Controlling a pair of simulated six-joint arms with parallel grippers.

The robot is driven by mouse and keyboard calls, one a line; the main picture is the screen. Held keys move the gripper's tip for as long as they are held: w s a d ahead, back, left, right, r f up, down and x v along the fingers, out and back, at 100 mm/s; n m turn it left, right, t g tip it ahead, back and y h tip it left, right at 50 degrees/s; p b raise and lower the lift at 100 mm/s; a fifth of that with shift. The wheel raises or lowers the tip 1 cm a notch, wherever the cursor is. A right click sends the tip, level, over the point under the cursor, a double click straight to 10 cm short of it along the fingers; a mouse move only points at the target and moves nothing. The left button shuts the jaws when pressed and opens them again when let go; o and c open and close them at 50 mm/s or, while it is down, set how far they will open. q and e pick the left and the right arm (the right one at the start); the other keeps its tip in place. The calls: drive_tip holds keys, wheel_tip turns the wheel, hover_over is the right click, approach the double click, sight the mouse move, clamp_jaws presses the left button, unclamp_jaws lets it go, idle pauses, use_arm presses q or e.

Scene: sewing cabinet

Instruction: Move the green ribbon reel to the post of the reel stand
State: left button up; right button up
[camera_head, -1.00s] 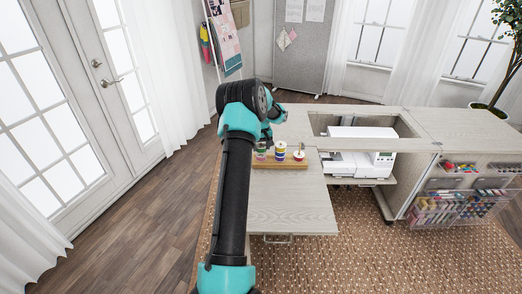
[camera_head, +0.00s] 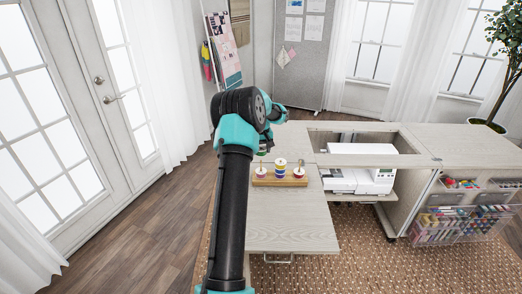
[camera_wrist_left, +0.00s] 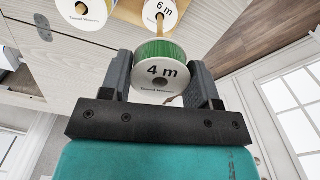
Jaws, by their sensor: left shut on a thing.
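The green ribbon reel (camera_wrist_left: 161,65), with a white face marked "4 m", sits between the two fingers of my left gripper (camera_wrist_left: 162,82) in the left wrist view. In the head view the left gripper (camera_head: 264,146) is shut on it above the left end of the reel stand, and the arm hides much of it. The wooden reel stand (camera_head: 280,182) lies on the cabinet's lower leaf. Its left post carries a low reel (camera_head: 260,172), its middle post a taller stack (camera_head: 280,167), its right post a low reel (camera_head: 299,172). A reel marked "6 m" (camera_wrist_left: 160,14) shows beyond the green one.
The pale cabinet leaf (camera_head: 290,230) is clear in front of the stand. A white sewing machine (camera_head: 360,178) stands in the recess at the right. Bins of supplies (camera_head: 460,220) hang on the cabinet door.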

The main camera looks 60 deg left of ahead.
use_arm(q)
drive_tip(key=w+d+r, duration=0.1)
drive_tip(key=w+d, duration=0.2)
drive_tip(key=w, duration=0.2)
drive_tip(key=w+d+r, duration=0.1)
drive_tip(key=w+d, duration=0.2)
drive_tip(key=w, duration=0.2)
drive_tip(key=w+d+r, duration=0.1)
drive_tip(key=w+d, duration=0.3)
drive_tip(key=w, duration=0.1)
drive_tip(key=shift+r, duration=0.3)
drive_tip(key=shift+a, duration=0.1)
drive_tip(key=shift+f, duration=0.1)
drive_tip(key=shift+f, duration=2.35)
drive_tip(key=shift+f, duration=2.25)
drive_tip(key=o, duration=1)
